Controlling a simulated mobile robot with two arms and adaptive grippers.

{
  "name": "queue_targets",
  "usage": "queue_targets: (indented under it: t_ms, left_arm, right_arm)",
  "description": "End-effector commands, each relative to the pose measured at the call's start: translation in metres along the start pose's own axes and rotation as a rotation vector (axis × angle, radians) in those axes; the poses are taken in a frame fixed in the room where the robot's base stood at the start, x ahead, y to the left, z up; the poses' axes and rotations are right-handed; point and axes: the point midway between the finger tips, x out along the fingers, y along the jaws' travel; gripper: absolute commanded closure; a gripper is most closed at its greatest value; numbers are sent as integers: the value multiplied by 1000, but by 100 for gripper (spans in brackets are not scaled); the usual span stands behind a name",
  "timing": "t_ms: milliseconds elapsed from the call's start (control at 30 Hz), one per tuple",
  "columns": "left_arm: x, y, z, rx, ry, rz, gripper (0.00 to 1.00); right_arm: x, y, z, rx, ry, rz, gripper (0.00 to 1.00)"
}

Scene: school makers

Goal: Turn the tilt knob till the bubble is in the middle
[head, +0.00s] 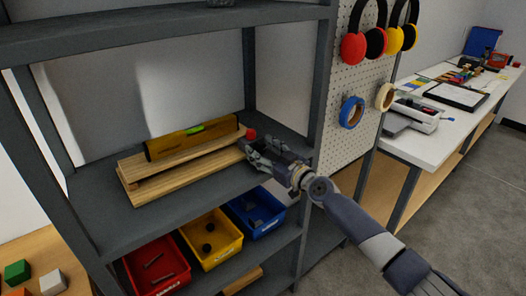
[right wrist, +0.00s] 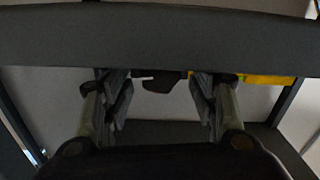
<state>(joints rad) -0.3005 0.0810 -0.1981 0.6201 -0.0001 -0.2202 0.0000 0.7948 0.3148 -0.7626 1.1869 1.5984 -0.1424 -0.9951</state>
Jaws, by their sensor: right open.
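A yellow spirit level (head: 168,146) with a bright green vial (head: 194,131) lies on wooden boards (head: 160,182) on the middle shelf. The bubble is too small to make out. A red knob (head: 250,134) shows at the right end of the level. My right gripper (head: 256,152) is just in front of the knob, close to the right end of the boards; I cannot tell whether it touches. In the right wrist view its fingers (right wrist: 160,100) are apart, with a dark piece between them and a yellow strip (right wrist: 268,79) at the right. My left gripper is not in view.
The grey shelf unit (head: 225,188) has an upper board above the level and posts beside it. Red (head: 157,268), yellow (head: 212,240) and blue (head: 258,212) bins sit below. A pegboard (head: 345,95) with ear muffs and tape rolls stands at the right.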

Motion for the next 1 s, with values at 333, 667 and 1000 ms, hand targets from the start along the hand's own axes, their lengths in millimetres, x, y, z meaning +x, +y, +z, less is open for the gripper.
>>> queue_targets:
  t_ms: [333, 667, 1000]
  left_arm:
    - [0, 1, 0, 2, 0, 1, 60]
    - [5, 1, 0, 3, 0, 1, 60]
    - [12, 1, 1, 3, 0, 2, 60]
  right_arm:
    - [0, 0, 0, 0, 0, 0, 90]
    - [0, -1, 2, 125, 1, 0, 90]
    - [0, 1, 1, 352, 1, 0, 90]
